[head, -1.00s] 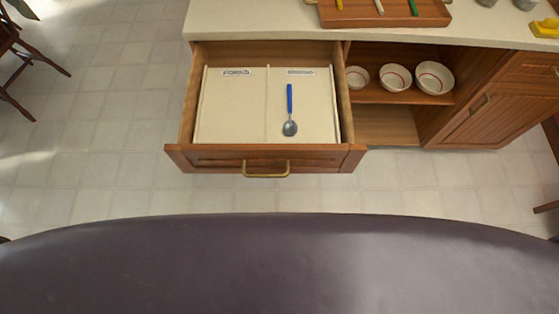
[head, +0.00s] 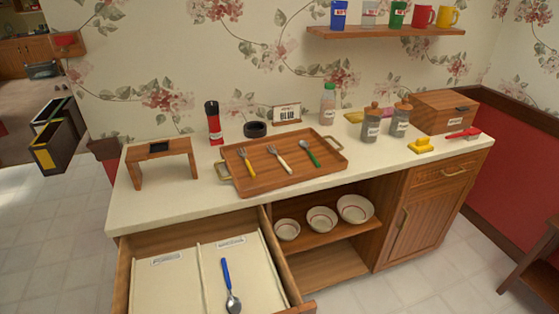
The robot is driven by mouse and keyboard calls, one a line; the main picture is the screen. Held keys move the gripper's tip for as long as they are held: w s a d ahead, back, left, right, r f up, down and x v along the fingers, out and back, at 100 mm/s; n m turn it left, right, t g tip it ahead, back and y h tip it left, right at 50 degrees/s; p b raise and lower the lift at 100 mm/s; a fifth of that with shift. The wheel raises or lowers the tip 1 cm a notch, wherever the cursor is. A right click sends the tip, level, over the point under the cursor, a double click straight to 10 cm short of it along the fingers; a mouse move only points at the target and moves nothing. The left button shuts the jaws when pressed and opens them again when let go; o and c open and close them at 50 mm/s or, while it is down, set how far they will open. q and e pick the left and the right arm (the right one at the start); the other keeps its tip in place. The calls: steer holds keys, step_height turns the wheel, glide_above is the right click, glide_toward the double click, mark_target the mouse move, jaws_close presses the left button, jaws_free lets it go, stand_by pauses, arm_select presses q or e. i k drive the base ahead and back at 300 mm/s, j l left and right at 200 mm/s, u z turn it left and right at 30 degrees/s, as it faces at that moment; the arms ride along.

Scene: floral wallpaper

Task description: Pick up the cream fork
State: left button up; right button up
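The cream fork (head: 280,159) lies on the wooden tray (head: 262,184) on the counter, with its metal head toward the back left. A yellow-handled fork (head: 247,163) lies to its left. A green-handled utensil (head: 310,153) lies to its right; its head is too small to tell for sure. The three lie apart from each other. Neither of my grippers is in view.
Below the counter (head: 200,202), an open drawer (head: 172,283) holds a blue-handled spoon (head: 229,287) in its right compartment. A small wooden stand (head: 160,153) and red pepper mill (head: 214,124) are left of the tray. Grey canisters (head: 371,127) stand to its right.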

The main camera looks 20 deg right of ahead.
mark_target(288, 169)
steer(key=l+u, duration=0.45)
steer(key=l, duration=0.2)
steer(key=l+u, duration=0.4)
steer(key=l, duration=0.3)
steer(key=k+l+u, duration=0.1)
steer(key=l+u, duration=0.35)
steer(key=l, duration=0.2)
